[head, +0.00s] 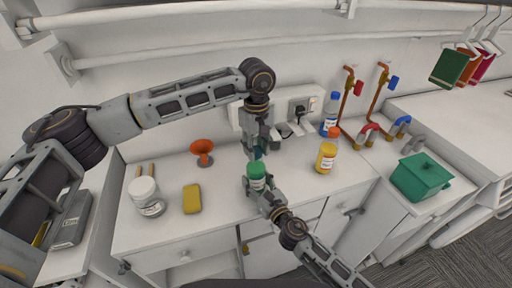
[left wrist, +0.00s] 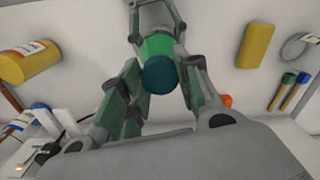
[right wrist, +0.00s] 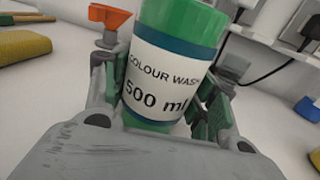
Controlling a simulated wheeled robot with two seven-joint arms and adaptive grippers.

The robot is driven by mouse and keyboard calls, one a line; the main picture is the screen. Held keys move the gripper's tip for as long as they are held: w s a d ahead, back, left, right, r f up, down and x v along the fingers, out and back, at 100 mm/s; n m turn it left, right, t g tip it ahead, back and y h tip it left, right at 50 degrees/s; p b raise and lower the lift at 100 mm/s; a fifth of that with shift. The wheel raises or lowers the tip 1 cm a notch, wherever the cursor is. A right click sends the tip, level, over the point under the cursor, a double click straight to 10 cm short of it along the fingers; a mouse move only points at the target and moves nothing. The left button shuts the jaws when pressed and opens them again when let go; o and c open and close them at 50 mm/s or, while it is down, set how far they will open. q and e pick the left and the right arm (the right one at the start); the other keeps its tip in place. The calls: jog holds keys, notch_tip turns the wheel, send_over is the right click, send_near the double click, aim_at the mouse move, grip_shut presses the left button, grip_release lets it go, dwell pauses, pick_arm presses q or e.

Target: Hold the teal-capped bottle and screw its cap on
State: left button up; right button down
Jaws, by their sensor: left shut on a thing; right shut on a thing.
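The green bottle (head: 257,171) stands upright over the white counter, with a white "COLOUR WASH 500 ml" label (right wrist: 165,78) facing the right wrist camera. My right gripper (head: 262,190) is shut around its lower body. My left gripper (head: 257,148) reaches down from above and is shut on the dark teal cap (left wrist: 161,75). In the left wrist view the cap lines up over the green bottle top (left wrist: 157,45), between my left fingers. Whether the cap touches the bottle's neck or its thread is hidden.
A white jar (head: 146,197), a yellow sponge (head: 192,199) and an orange funnel (head: 202,148) are at the left. A yellow bottle (head: 326,157), a blue bottle (head: 330,124) and copper pipes (head: 346,97) stand at the right.

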pick_arm(q)
jog(key=o, duration=1.1)
jog(key=shift+r, duration=0.15)
jog(key=shift+r, duration=2.1)
jog(key=shift+r, duration=0.15)
